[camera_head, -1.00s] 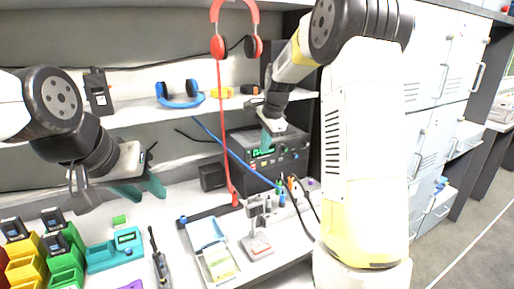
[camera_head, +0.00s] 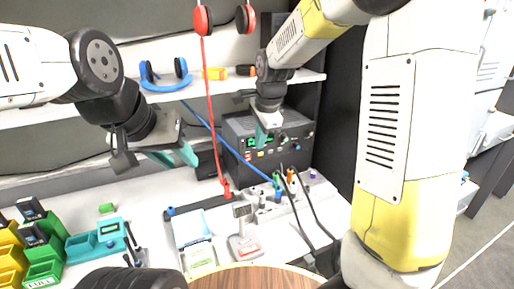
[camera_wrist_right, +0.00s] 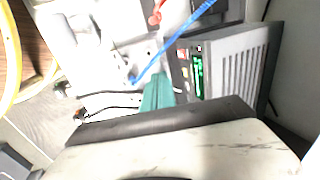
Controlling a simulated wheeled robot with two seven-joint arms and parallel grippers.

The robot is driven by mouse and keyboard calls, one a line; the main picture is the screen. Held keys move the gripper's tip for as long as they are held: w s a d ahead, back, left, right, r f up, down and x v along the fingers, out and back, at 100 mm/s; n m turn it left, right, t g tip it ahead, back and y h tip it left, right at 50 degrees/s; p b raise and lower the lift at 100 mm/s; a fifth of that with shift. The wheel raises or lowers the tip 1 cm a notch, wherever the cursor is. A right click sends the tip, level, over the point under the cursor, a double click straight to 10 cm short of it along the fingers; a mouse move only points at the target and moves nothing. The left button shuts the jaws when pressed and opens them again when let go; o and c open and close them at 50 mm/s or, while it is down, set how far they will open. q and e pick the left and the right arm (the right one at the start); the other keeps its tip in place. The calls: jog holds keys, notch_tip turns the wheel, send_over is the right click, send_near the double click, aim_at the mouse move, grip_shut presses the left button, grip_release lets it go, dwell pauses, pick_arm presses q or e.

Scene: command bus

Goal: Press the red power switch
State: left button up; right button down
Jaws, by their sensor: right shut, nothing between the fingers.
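The black radio-like unit (camera_head: 290,155) stands at the back of the counter, with a green lit display and small buttons on its front. A small red part (camera_head: 248,156), which looks like the red power switch, sits low on its left front; it also shows in the right wrist view (camera_wrist_right: 183,54). My right gripper (camera_head: 262,137) is shut and empty, with teal fingertips in front of the unit's face, above and right of the red part. Whether they touch the unit cannot be told. My left gripper (camera_head: 180,158) is open and empty above the counter, left of the unit.
A blue cable (camera_head: 207,122) and a red cord (camera_head: 211,105) hang left of the unit. A small stand (camera_head: 243,245), a pale tray (camera_head: 192,230) and green bins (camera_head: 45,265) are on the counter. A round wood-grained top (camera_head: 258,279) is at the bottom edge.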

aim_at(251, 155)
jog(key=shift+f, duration=0.15)
jog(key=x, duration=0.3)
jog(key=w+x, duration=0.1)
jog(key=x, duration=0.3)
jog(key=w+a+x, duration=0.1)
jog(key=x, duration=0.3)
jog(key=shift+w+r, duration=0.2)
jog(key=shift+r, duration=0.15)
jog(key=shift+w+a, duration=0.2)
jog(key=shift+w, duration=0.35)
jog(key=shift+w+a+f, duration=0.1)
jog(key=shift+w+f, duration=0.05)
jog(key=shift+f, duration=0.05)
jog(key=shift+r, duration=0.1)
jog(key=shift+r, duration=0.8)
